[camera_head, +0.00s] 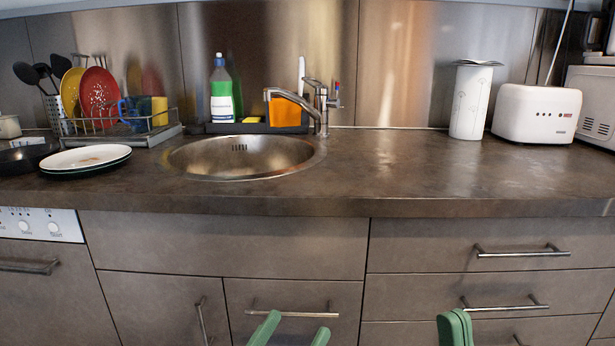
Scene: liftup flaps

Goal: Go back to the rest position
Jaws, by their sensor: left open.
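My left gripper (298,322) shows at the bottom edge, left of centre. Its two green fingers are spread apart with nothing between them, and they overlap the view of a lower cabinet front (290,300) with a bar handle. My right gripper (455,328) is at the bottom edge, right of centre. Its green fingers lie together, with no object visible in them. It is in front of the drawers (415,290), below the counter edge. The arms behind both grippers are out of view. No lift-up flap shows in this view.
A dark countertop (400,180) runs across, its right middle clear. It bears a round sink (240,155) with a tap, stacked plates (86,158), a dish rack (160,130), a paper roll (470,100) and a toaster (535,113). Drawer handles (520,250) stick out below.

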